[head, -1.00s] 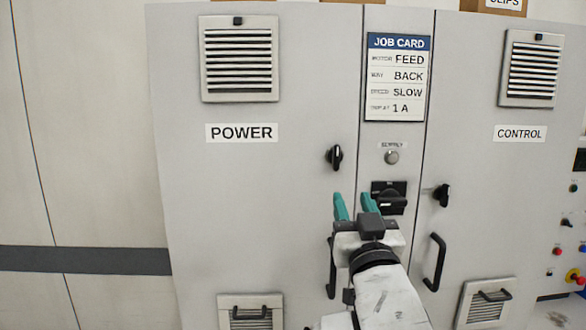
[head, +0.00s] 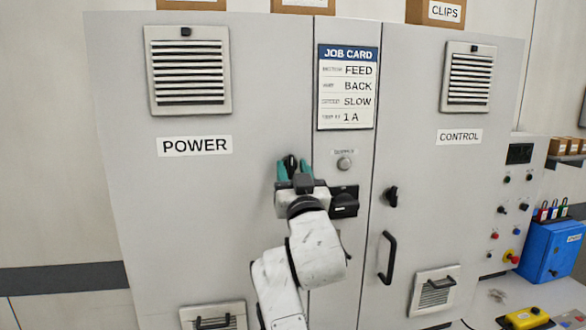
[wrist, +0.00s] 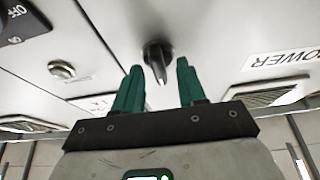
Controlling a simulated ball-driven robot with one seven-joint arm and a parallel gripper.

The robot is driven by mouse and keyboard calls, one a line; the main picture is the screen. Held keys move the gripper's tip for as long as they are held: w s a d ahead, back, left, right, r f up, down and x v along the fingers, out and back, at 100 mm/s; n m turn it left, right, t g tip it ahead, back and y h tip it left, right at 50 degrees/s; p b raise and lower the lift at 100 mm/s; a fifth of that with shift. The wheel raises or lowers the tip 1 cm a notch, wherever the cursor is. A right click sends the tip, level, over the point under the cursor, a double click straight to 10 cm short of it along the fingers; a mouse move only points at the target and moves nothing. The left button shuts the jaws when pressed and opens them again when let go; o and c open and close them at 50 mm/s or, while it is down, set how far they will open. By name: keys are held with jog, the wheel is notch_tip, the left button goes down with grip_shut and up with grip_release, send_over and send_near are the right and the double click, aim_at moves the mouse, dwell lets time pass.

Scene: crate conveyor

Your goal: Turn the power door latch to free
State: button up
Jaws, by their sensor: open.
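The power door latch is a black knob (head: 291,163) on the right side of the grey door labelled POWER (head: 195,146). In the wrist view the latch (wrist: 157,58) stands out from the door with a pale line on its ridge. My gripper (head: 292,172) has teal fingers, open, one on each side of the latch. In the wrist view my gripper (wrist: 159,85) shows a gap on both sides of the knob, with nothing held. In the head view the fingers partly hide the latch.
A black supply switch (head: 344,202) and a round supply lamp (head: 344,163) are close to the right of my gripper. The control door has its own black latch (head: 391,196) and handle (head: 387,258). A job card (head: 347,87) hangs above.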

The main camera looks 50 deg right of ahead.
jog(key=shift+c, duration=0.3)
grip_shut()
